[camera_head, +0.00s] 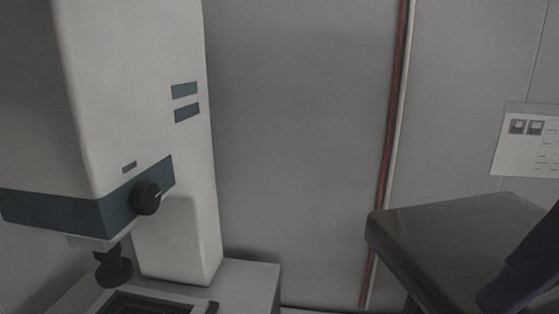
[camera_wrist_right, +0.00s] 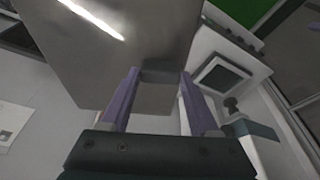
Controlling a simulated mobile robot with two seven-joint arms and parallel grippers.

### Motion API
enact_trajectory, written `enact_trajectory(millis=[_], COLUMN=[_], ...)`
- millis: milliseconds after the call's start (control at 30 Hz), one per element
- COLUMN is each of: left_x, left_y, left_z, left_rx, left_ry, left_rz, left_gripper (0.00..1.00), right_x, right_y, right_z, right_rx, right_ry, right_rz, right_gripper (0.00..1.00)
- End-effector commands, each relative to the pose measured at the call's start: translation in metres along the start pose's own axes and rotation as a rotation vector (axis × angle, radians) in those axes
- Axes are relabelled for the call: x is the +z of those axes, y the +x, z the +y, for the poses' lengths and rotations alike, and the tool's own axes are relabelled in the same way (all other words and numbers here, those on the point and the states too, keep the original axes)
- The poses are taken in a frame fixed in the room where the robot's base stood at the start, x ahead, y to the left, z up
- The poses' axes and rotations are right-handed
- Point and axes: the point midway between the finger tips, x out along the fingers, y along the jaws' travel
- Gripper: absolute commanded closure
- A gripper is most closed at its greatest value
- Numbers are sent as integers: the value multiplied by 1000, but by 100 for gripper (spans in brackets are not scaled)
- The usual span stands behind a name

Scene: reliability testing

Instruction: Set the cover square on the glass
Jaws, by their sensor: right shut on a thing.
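The cover (camera_head: 440,240) is a grey-brown, box-like piece with a flat top and rounded edges. It is held in the air at the lower right of the head view. In the right wrist view the cover (camera_wrist_right: 115,50) fills the upper left. My right gripper (camera_wrist_right: 160,80), with purple fingers, is shut on the cover's edge; one finger (camera_head: 522,265) shows in the head view. The glass, seen as a dark framed square panel (camera_head: 150,304), lies in the machine's base, cut by the bottom edge. It also shows in the right wrist view (camera_wrist_right: 222,76). Cover and glass are well apart.
A tall white machine (camera_head: 150,90) with a teal band and a black knob (camera_head: 146,197) stands at left. Its black plunger (camera_head: 113,268) hangs close to the panel. A red and white cable pair runs down the grey wall. A paper sheet (camera_head: 528,145) hangs at right.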

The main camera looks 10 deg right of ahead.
Motion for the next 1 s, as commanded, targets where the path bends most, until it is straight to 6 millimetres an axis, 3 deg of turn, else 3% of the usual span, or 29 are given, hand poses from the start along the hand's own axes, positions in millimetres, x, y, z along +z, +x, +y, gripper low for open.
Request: enact_trajectory(millis=[33, 167, 633, 767, 1000], left_x=[-5, -8, -7, -7, -7], left_y=[-16, -24, -23, -23, -23], left_z=[-1, -1, -1, -1, -1], left_rx=[0, 0, 0, 0, 0], left_ry=[0, 0, 0, 0, 0], left_rz=[0, 0, -1, -1, -1], left_gripper=[100, 100, 100, 100, 100], right_x=[-8, -14, -15, -16, -12], right_y=[-20, -33, -32, -14, 50], right_z=[-2, -2, -2, -6, -8], right_rx=[5, 21, 24, 6, -9], right_ry=[25, 77, 95, 96, 101], right_rz=[2, 1, -2, -10, -10], right_gripper=[100, 100, 100, 100, 100])
